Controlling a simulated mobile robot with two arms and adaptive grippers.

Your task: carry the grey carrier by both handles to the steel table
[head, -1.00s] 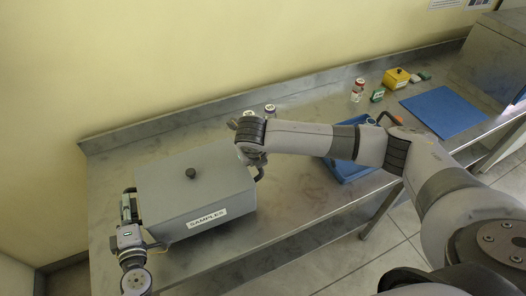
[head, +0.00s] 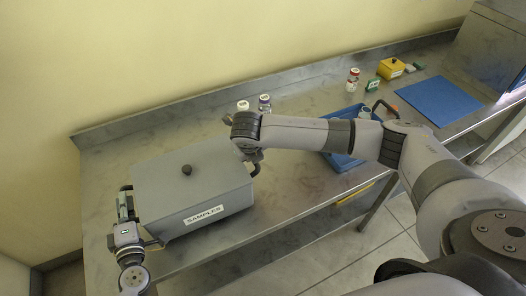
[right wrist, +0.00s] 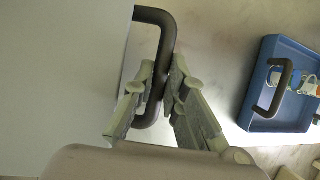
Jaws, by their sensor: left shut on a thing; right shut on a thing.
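The grey carrier (head: 160,192) is a lidded box with a black knob and a "SAMPLES" label, at the left of the head view. It looks level over the left end of the steel table (head: 290,205); I cannot tell whether it touches the top. My left gripper (head: 124,208) is shut at its left handle, which is mostly hidden. My right gripper (head: 250,156) is at the right handle. In the right wrist view, the right gripper's fingers (right wrist: 162,88) close on the dark handle (right wrist: 154,15), beside the carrier's pale side (right wrist: 60,75).
A blue basket (right wrist: 258,120) with a dark handle stands right of the carrier, partly behind my right arm in the head view. Small bottles (head: 265,103) stand behind the carrier. A blue mat (head: 440,100) and a yellow box (head: 391,69) lie farther right. A wall backs the table.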

